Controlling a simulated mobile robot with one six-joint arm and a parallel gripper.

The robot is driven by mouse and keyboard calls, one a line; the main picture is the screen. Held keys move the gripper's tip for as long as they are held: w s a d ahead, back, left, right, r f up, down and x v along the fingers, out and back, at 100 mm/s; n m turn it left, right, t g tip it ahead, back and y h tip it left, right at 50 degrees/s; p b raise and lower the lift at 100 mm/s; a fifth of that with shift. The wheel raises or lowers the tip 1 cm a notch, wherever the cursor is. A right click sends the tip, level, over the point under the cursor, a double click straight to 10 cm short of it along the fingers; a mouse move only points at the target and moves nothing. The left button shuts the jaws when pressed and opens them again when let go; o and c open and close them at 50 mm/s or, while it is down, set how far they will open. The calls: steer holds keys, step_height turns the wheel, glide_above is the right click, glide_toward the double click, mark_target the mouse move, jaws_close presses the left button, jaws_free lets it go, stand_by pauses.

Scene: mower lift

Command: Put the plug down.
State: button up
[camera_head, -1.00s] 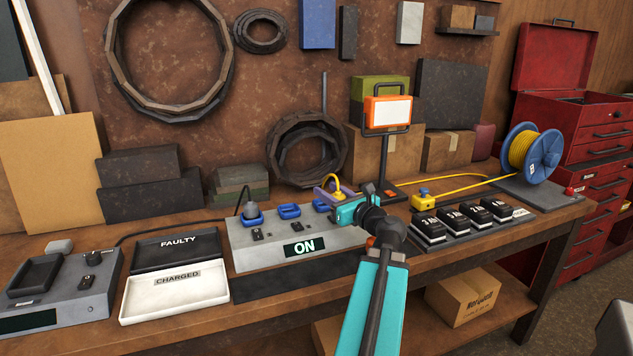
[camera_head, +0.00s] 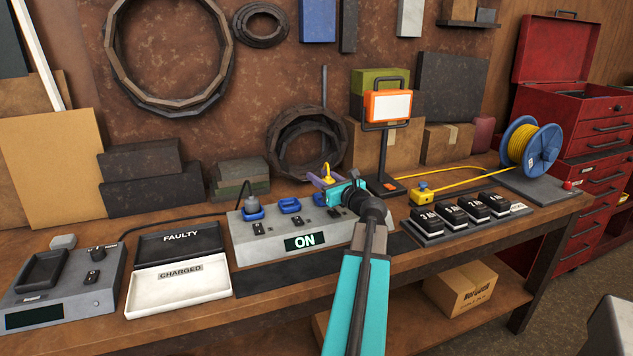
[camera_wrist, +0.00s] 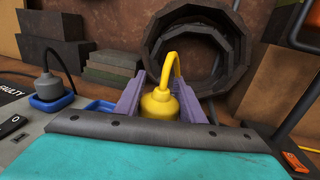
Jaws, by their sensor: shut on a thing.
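My gripper (camera_head: 325,184) is shut on a yellow plug (camera_head: 327,170) over the back right part of the grey power unit (camera_head: 270,242). In the wrist view, the plug (camera_wrist: 160,101) stands upright between my two purple fingers, and its yellow cord arches up and over behind it. The unit's sign reads ON. A grey plug (camera_head: 252,202) is in its left blue socket, the middle blue socket (camera_head: 289,206) is empty, and the right one is partly hidden by my gripper. I cannot tell whether the yellow plug touches anything below.
Trays marked FAULTY (camera_head: 178,240) and CHARGED (camera_head: 178,287) and a grey charger (camera_head: 65,292) lie left. A yellow box (camera_head: 422,196), a rack of black batteries (camera_head: 465,215) and a cable reel (camera_head: 530,150) are right.

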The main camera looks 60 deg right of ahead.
steer(key=shift+w+d+f, duration=0.15)
steer(key=shift+w+d, duration=0.7)
steer(key=shift+w, duration=0.1)
steer(key=shift+w+d+f, duration=0.1)
steer(key=shift+w+d, duration=0.7)
steer(key=shift+w, duration=0.15)
steer(key=shift+f, duration=0.1)
steer(key=shift+f, duration=1.65)
steer(key=shift+f, duration=0.3)
steer(key=o, duration=1.1)
steer(key=shift+r, duration=0.1)
